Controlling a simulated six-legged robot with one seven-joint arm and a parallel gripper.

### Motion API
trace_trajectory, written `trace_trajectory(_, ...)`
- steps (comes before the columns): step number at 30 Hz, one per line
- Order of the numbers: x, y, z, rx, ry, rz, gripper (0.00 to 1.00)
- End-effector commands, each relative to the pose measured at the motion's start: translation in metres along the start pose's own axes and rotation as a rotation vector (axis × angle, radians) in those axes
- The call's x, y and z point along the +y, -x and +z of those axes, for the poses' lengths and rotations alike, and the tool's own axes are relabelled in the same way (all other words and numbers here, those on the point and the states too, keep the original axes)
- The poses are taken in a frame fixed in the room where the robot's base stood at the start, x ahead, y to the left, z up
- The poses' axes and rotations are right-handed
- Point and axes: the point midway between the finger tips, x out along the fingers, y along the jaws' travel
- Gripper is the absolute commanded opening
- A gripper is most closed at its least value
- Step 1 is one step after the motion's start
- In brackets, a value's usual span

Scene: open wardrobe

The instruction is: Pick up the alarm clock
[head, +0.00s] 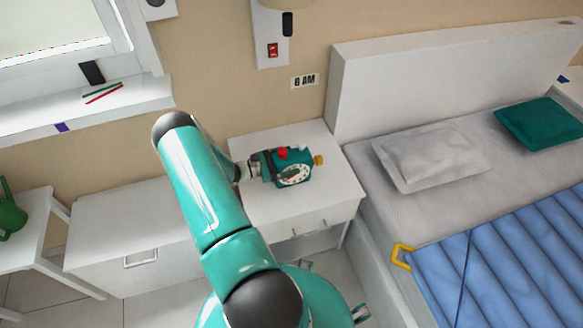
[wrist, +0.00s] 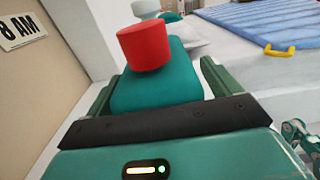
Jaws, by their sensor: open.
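The alarm clock (head: 293,173) is teal with a pale round dial and a red knob on top. It stands on the white nightstand (head: 330,205) beside the bed. My gripper (head: 268,167) is at the clock, reaching in from the left, and partly overlaps it. In the wrist view the clock's teal body (wrist: 155,88) and red knob (wrist: 145,46) lie between the two green fingers of my open gripper (wrist: 158,90). Whether the fingers touch the clock's sides cannot be told.
The bed with a headboard (head: 430,70), grey pillow (head: 432,155) and blue quilt (head: 510,255) stands to the right. A white cabinet (head: 130,220) is left of the nightstand. The nightstand's front right top is clear.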

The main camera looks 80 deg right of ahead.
Motion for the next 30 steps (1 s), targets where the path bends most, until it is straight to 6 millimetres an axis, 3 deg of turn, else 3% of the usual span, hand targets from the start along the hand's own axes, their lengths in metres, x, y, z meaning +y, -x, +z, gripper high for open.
trace_trajectory(3,0.000,0.000,0.000,0.000,0.000,0.000,0.89)
trace_trajectory(12,0.000,0.001,0.000,0.000,0.000,0.000,0.30)
trace_trajectory(15,0.001,0.000,0.001,-0.003,-0.001,0.000,0.16)
trace_trajectory(23,0.001,0.000,0.004,-0.003,-0.002,0.000,0.16)
trace_trajectory(30,0.001,0.001,0.032,-0.004,-0.003,0.001,0.16)
